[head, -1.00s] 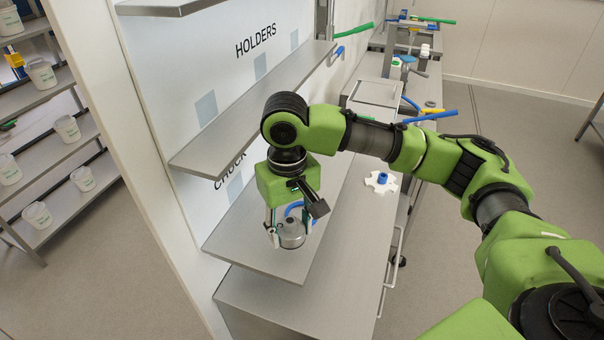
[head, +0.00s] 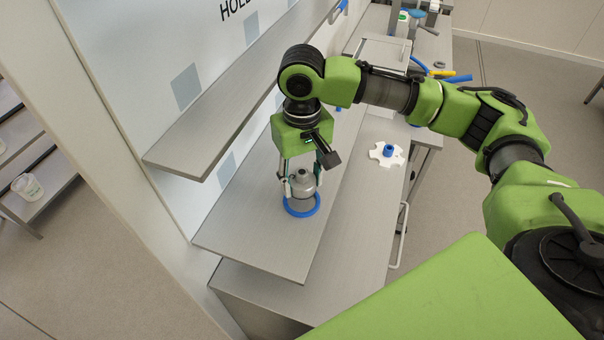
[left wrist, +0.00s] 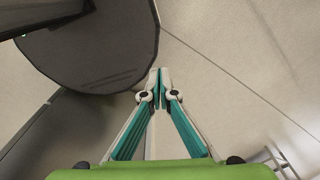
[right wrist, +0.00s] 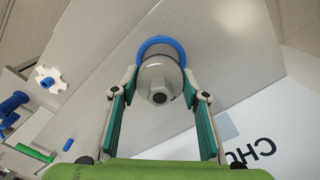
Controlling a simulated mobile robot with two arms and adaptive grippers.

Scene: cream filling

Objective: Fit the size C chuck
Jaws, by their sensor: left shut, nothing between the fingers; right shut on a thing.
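The chuck is a grey metal stepped cylinder (head: 304,178) with a narrow top. My right gripper (head: 302,187) is shut on it, one finger on each side, above the lower shelf. In the right wrist view the chuck (right wrist: 158,82) sits between the fingertips. A blue ring (head: 302,211) surrounds its lower end; I cannot tell whether the ring is fixed to it or lies on the shelf. I see no size letter on it. My left gripper (left wrist: 153,82) is shut and empty above the floor, outside the head view.
The lower shelf (head: 262,232) is bare around the chuck. The upper shelf (head: 215,110) overhangs to its left. A white star-shaped part with a blue hub (head: 386,153) lies on the counter at right. Blue and yellow items lie farther back. White tubs stand on a rack at far left.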

